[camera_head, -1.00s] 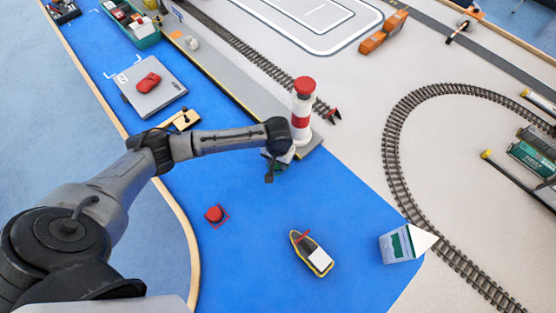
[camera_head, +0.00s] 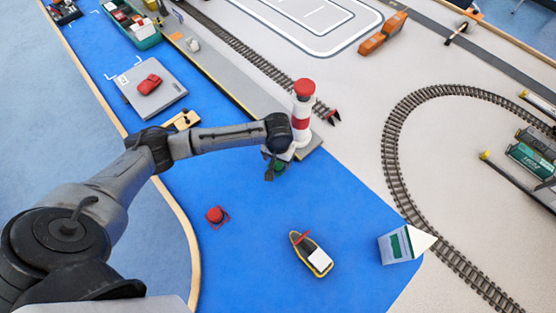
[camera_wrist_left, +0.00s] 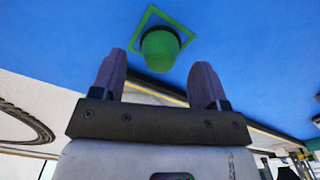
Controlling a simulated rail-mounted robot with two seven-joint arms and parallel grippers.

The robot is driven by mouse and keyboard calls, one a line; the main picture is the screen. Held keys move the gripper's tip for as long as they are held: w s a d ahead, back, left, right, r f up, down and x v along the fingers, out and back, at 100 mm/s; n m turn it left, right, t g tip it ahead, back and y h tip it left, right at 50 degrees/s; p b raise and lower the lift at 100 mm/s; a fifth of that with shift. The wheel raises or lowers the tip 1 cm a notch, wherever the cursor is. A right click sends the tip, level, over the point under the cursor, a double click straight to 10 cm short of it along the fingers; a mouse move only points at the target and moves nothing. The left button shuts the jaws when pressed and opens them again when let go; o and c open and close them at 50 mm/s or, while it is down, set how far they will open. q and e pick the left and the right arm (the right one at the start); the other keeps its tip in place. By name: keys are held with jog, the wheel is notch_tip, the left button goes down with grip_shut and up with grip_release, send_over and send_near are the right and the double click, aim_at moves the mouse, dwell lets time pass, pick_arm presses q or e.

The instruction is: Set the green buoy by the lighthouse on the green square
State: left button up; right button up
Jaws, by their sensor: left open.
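The green buoy (camera_wrist_left: 160,50) stands in the left wrist view on the blue water, at a green square outline (camera_wrist_left: 183,22). Its dark base lies within the outline, and the buoy hides the square's near part. In the head view the green buoy (camera_head: 280,167) shows partly behind my left gripper (camera_head: 270,170), by the foot of the red-and-white lighthouse (camera_head: 301,115). My left gripper (camera_wrist_left: 158,82) is open and empty, and its two fingers are apart with the buoy beyond the gap between their tips. My right gripper is not in view.
A red buoy (camera_head: 215,215) sits in a red square. A yellow boat (camera_head: 312,254) and a white-and-green block with a pointed top (camera_head: 402,245) stand on the water. A grey platform (camera_head: 150,95) carries a red car. Open blue water lies around the boat.

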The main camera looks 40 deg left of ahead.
pick_arm(q)
notch_tip(320, 180, up, 10)
jog(key=p, duration=0.2)
jog(key=s+d+f+m, duration=0.1)
jog(key=s+d+f, duration=0.1)
jog(key=s+d, duration=0.2)
jog(key=s+d+f+m+t+h, duration=0.1)
jog(key=s+d+f+m, duration=0.1)
jog(key=s+d, duration=0.1)
jog(key=s+d+f+m+t+h, duration=0.1)
jog(key=s+d+f+m, duration=0.1)
jog(key=s+d, duration=0.2)
jog(key=shift+s+d+f, duration=0.1)
jog(key=shift+s+d, duration=0.2)
jog(key=shift+s, duration=0.35)
jog(key=shift+t, duration=0.6)
jog(key=s, duration=0.5)
jog(key=shift+a, duration=0.1)
jog(key=s+a+r+y, duration=0.1)
jog(key=s+a, duration=0.3)
jog(key=s, duration=0.3)
jog(key=shift+s+m+y, duration=0.3)
jog(key=shift+y, duration=0.1)
